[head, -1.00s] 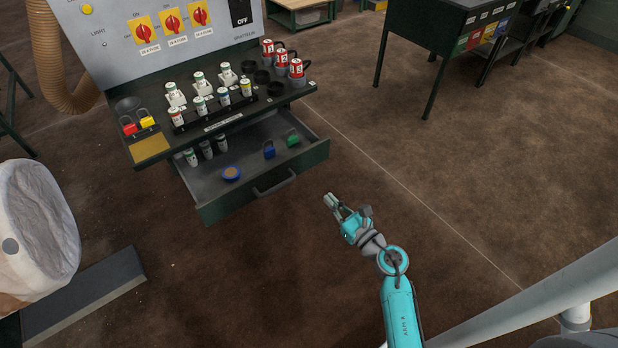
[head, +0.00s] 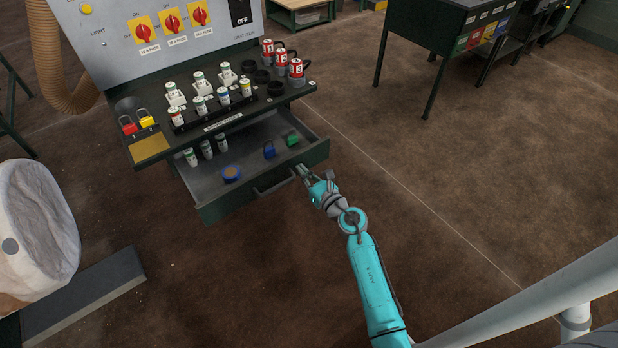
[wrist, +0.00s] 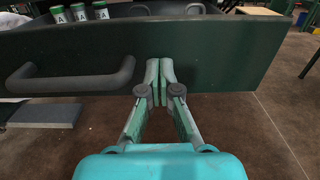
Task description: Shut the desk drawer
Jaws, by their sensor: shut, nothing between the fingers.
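The desk drawer (head: 210,212) is pulled out from under the desk top (head: 222,126), with its dark green front facing me. The drawer front fills much of the wrist view (wrist: 225,55). Its grey bar handle (head: 273,184) is left of my fingers and also shows in the wrist view (wrist: 70,83). My gripper (head: 300,170) is shut and empty, its fingertips at the drawer front just right of the handle. In the wrist view the closed fingertips (wrist: 160,66) overlap the front; I cannot tell whether they touch it.
A white bulk bag (head: 40,225) is at the left. The floor right of the drawer is clear.

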